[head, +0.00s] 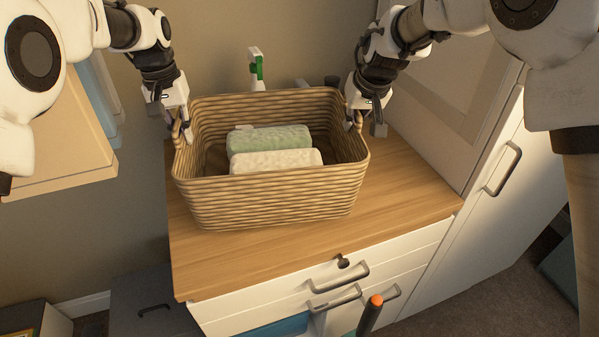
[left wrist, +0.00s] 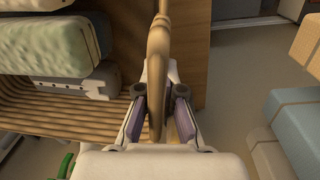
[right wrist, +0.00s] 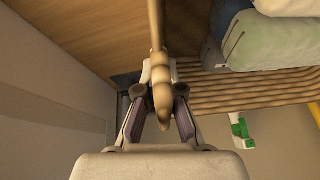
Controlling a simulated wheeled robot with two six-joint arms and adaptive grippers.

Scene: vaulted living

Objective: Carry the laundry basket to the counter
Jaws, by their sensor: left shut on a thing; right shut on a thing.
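The woven laundry basket (head: 270,205) is upright over the wooden counter top (head: 405,195) in the head view, and its base appears to rest on the wood. Inside it lie a green folded towel (head: 270,139) and a cream folded towel (head: 275,160). My left gripper (head: 180,130) is shut on the basket's left handle, which also shows between its fingers in the left wrist view (left wrist: 158,80). My right gripper (head: 354,118) is shut on the right handle, seen between its fingers in the right wrist view (right wrist: 160,85). Any gap under the basket cannot be told.
A green-and-white bottle (head: 257,68) stands behind the basket, with a dark object (head: 331,81) beside it. A tall white cabinet (head: 500,150) borders the counter on the right. White drawers with handles (head: 338,277) are below. Bare wood lies in front of the basket.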

